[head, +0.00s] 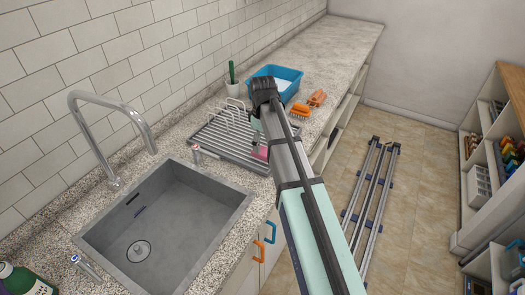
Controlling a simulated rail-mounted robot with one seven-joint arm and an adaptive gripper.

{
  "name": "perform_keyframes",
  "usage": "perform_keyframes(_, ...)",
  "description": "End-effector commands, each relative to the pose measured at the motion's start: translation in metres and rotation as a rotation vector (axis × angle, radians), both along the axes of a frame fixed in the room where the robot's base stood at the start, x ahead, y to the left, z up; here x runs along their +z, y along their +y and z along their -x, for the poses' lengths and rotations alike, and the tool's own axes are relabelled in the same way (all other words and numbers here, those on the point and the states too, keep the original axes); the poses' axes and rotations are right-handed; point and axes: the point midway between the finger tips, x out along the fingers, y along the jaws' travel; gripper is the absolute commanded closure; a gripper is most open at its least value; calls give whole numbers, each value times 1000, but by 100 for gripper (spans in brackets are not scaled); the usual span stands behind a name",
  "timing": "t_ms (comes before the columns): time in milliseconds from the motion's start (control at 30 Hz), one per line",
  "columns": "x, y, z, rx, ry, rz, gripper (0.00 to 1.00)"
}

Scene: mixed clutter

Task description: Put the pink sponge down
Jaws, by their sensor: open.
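The pink sponge (262,153) shows as a small pink patch at the right side of the grey ribbed draining rack (222,141). Part of it is hidden behind my arm. My gripper (258,142) points down right above the sponge and is open. Its fingers are small and partly covered by my arm, so I cannot tell whether they touch the sponge.
A grey sink (165,225) with a tall chrome tap (112,115) lies at the left front. Behind the rack stand a blue tub (290,77), an orange brush (301,111) and a green-handled brush in a white holder (232,80). The far counter (330,45) is clear.

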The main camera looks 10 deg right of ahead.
Motion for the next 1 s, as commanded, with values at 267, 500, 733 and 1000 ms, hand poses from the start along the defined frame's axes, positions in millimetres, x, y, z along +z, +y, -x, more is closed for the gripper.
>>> perform_keyframes(267,47,0,-2,0,-3,0,22)
perform_keyframes(500,71,0,-1,0,-1,1,22)
perform_keyframes(733,77,0,0,0,0,0,22)
perform_keyframes(1000,75,-3,0,-11,1,-2,22)
